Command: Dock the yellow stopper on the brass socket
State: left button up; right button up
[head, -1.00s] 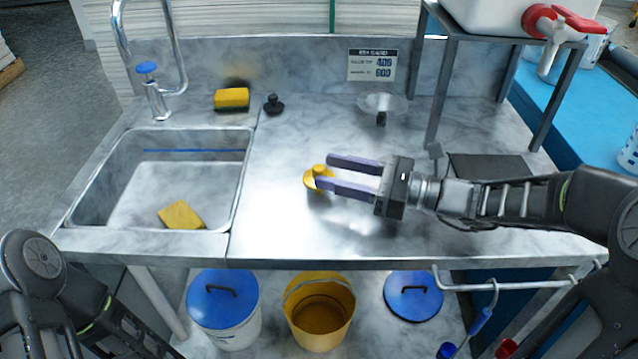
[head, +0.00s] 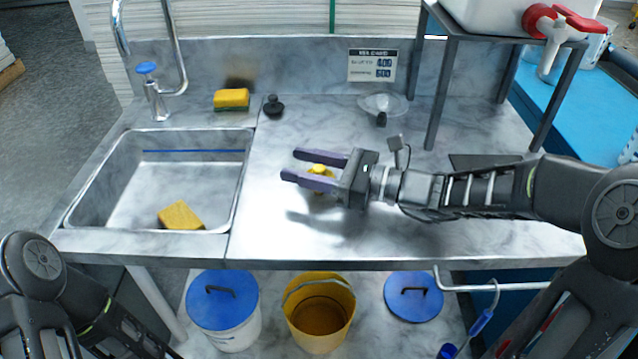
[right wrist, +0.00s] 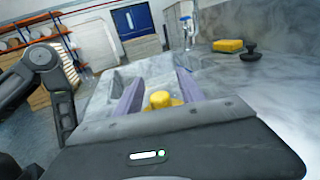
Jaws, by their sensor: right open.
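The yellow stopper (head: 319,170) stands on the metal worktop right of the sink, its round knob up and its wider base partly hidden by my near finger. My right gripper (head: 292,164) is open, with one purple finger on the far side of the stopper and one on the near side. In the right wrist view the knob of the stopper (right wrist: 160,99) shows between the two fingers (right wrist: 157,84). I cannot make out a brass socket in either view. Only links of my left arm show at the lower left, not its gripper.
A black knob-like stopper (head: 273,106) and a sponge (head: 231,99) lie behind. A clear dish-like piece (head: 383,103) stands at the back. The sink (head: 147,180) is at left, a metal stand (head: 437,90) at right. The worktop front is clear.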

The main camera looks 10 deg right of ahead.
jog(key=shift+c, duration=0.3)
grip_shut()
dwell(0.5)
